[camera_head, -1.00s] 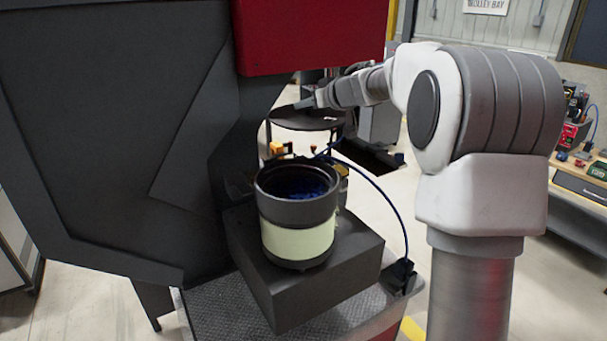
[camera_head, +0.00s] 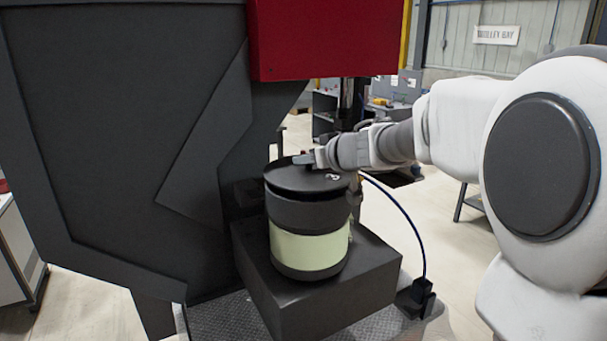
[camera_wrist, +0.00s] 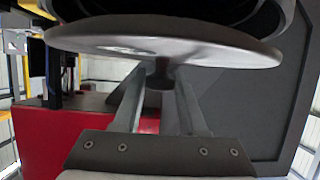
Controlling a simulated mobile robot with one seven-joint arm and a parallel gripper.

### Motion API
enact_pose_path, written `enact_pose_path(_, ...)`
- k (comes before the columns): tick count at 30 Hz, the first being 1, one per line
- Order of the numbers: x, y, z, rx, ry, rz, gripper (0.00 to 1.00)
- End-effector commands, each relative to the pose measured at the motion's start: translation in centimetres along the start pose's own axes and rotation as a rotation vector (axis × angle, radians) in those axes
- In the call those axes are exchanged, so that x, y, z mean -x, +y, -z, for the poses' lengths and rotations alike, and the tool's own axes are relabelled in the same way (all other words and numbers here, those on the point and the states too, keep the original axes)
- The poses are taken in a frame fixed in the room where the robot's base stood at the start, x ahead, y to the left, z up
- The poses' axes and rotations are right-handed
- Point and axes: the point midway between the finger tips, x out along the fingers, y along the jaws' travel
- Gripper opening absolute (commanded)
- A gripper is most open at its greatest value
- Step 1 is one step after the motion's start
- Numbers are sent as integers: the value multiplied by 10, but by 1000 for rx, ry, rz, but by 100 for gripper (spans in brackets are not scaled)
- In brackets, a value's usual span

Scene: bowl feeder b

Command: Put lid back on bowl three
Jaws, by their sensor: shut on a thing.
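Bowl three (camera_head: 307,232) is a dark drum with a pale green band, standing upright on a dark block. The dark round lid (camera_head: 318,181), marked with a white 3, is over the bowl's mouth, and a dark gap shows between lid and rim at the front. My gripper (camera_head: 306,158) is shut on the knob on the lid's top. In the wrist view the two fingers hold the lid's knob (camera_wrist: 160,74), and the lid (camera_wrist: 225,52) spreads across the picture with the bowl's dark rim (camera_wrist: 200,14) beyond it. Whether the lid touches the rim anywhere is unclear.
A dark machine panel (camera_head: 120,130) stands close at the left, with a red housing (camera_head: 325,38) above the bowl. The block (camera_head: 330,290) sits on a metal tread plate (camera_head: 225,318). A blue cable (camera_head: 408,222) arcs down at the right of the bowl.

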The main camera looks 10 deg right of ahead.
Motion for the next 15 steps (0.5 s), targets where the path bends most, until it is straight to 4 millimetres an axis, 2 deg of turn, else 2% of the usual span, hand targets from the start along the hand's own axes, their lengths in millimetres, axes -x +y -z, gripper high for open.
enact_pose_path(1,-5,0,-11,-2,0,0,0)
enact_pose_path(3,-7,1,-17,-1,1,-1,0)
enact_pose_path(15,-8,0,-19,0,2,0,0)
